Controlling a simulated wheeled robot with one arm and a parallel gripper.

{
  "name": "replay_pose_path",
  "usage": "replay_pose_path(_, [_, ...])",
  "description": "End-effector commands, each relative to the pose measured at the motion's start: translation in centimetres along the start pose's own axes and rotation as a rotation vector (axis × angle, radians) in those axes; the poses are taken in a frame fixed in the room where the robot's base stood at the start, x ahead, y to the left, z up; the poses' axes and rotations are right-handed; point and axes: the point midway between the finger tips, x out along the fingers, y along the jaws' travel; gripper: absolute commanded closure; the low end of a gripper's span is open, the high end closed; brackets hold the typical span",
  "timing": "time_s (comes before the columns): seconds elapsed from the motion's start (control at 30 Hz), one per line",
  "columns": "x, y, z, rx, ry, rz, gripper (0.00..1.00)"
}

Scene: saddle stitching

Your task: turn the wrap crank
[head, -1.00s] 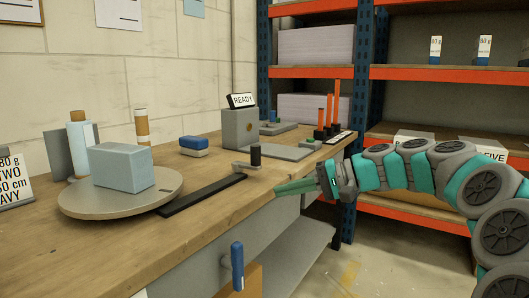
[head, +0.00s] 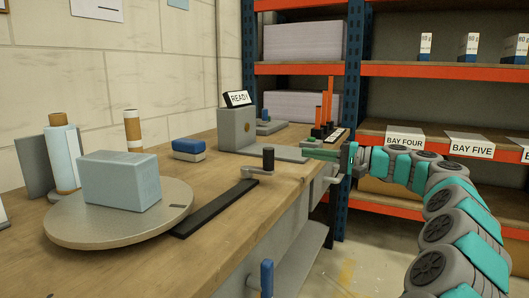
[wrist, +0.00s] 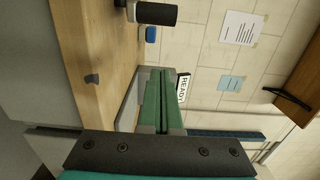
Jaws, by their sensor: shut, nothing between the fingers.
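Two crank-like parts show in the head view. One has a black upright knob (head: 268,158) on a short grey arm, on the bench beside the black bar. The other is a blue handle (head: 266,278) at the bench's front, cut off by the lower edge. I cannot tell which is the wrap crank. My gripper (head: 305,147) is shut and empty, pointing left above the bench's right part, right of the black knob and apart from it. In the wrist view its green fingers (wrist: 160,72) lie together; the black knob (wrist: 155,14) is at the top edge.
A turntable (head: 70,232) carries a pale blue block (head: 120,180). A grey block with a READY sign (head: 238,98) and a blue-topped block (head: 188,148) stand behind the black knob. Several orange rods (head: 330,100) stand beyond my gripper. Shelving fills the right.

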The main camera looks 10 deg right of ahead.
Motion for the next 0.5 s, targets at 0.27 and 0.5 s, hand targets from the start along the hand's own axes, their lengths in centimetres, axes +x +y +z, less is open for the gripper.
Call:
replay_pose_path(0.27, [2.8, 0.0, 0.0, -0.001, -0.002, 0.001, 1.00])
replay_pose_path(0.5, [7.6, 0.1, 0.0, 0.001, -0.003, 0.002, 1.00])
